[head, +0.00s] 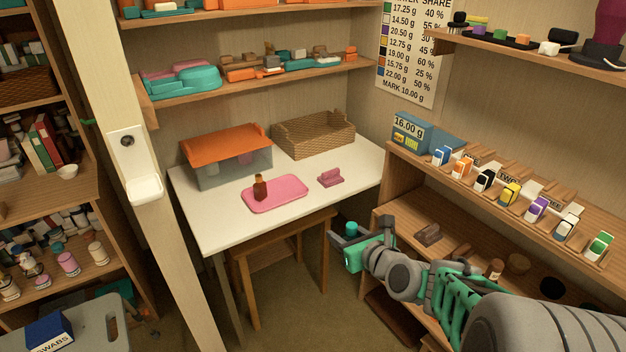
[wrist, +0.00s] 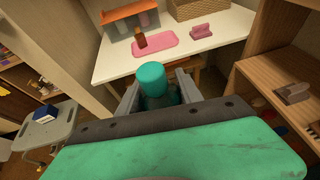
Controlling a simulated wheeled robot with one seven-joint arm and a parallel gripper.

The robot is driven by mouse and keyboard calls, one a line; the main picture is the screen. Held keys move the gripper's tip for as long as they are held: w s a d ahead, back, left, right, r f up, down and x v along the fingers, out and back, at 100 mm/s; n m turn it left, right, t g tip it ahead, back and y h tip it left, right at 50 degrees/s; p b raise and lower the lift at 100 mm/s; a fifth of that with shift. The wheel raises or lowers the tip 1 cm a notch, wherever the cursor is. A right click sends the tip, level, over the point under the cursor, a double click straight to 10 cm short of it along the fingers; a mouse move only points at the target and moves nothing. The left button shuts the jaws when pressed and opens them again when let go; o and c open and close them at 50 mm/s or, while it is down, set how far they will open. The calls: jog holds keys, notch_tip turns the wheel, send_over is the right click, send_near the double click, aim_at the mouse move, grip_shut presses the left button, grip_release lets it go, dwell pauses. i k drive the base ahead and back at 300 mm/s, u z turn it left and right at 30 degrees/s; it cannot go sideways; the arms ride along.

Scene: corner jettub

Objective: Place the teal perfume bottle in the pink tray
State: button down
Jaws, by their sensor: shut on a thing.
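The teal perfume bottle (wrist: 152,77) is held between the fingers of my gripper (wrist: 158,92) in the wrist view, its round cap facing up. In the head view the bottle (head: 351,228) shows as a small teal top at my gripper (head: 347,238), in front of the white table and apart from it. The pink tray (head: 290,194) lies flat on the table, also seen in the wrist view (wrist: 165,46). A brown bottle (head: 260,188) stands on the tray's left part. The tray's right part is bare.
The white table (head: 215,225) also bears an orange-lidded clear bin (head: 228,155), a wicker basket (head: 313,134) and a small pink block (head: 330,178). A wooden shelf unit (head: 440,170) with several small bottles stands at right. A pale post (head: 140,230) rises at left.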

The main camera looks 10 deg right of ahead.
aim_at(288, 189)
jog(key=z, duration=0.1)
jog(key=i, duration=0.8)
jog(key=u, duration=0.85)
jog(key=i, duration=0.7)
jog(key=u, duration=0.65)
